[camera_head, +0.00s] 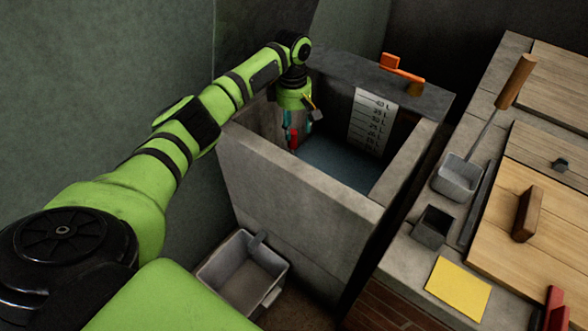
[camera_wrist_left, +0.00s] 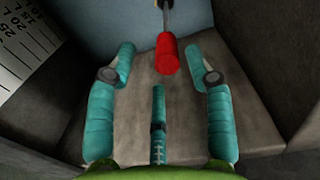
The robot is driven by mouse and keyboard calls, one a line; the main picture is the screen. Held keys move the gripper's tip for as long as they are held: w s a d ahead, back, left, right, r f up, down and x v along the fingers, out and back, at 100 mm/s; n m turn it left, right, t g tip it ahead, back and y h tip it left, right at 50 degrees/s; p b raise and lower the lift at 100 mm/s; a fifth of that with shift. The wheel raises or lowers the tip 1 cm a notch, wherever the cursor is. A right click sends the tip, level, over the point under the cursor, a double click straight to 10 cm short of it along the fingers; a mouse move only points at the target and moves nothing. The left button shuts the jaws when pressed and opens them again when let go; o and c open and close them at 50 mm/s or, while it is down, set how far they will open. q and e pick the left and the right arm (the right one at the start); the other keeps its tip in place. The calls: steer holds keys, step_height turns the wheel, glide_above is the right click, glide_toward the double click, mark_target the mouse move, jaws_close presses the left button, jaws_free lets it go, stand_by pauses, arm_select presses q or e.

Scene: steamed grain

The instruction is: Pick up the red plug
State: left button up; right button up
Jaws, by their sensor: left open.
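The red plug (camera_wrist_left: 168,53) shows in the left wrist view as a red cylinder with a thin rod running from its far end. In the head view a small red part of it (camera_head: 294,139) shows beside my left gripper (camera_head: 297,136), inside the grey stone basin. My left gripper (camera_wrist_left: 160,78) has its teal fingers spread. The plug lies ahead between the tips of the outer fingers, with no visible contact. My right gripper is not in view.
The stone basin (camera_head: 290,192) has high walls around the gripper, with water (camera_head: 338,162) and a white scale (camera_head: 372,120) inside. An orange handle (camera_head: 401,69) sits on its back rim. A grey bin (camera_head: 242,275) stands on the floor in front. A counter with wooden lids stands at right.

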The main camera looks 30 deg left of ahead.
mark_target(292, 131)
arm_select(q)
steer(key=shift+a+f+n, duration=0.3)
steer(key=shift+f, duration=0.25)
steer(key=shift+a+f, duration=0.1)
steer(key=shift+f, duration=0.3)
steer(key=shift+s+f+b, duration=0.2)
steer(key=shift+f+b, duration=0.25)
steer(key=shift+f, duration=0.3)
step_height(292, 131, down, 4)
steer(key=shift+r+b, duration=0.15)
steer(key=shift+b, duration=0.4)
steer(key=shift+f, duration=0.4)
steer(key=shift+d, duration=0.2)
jaws_close()
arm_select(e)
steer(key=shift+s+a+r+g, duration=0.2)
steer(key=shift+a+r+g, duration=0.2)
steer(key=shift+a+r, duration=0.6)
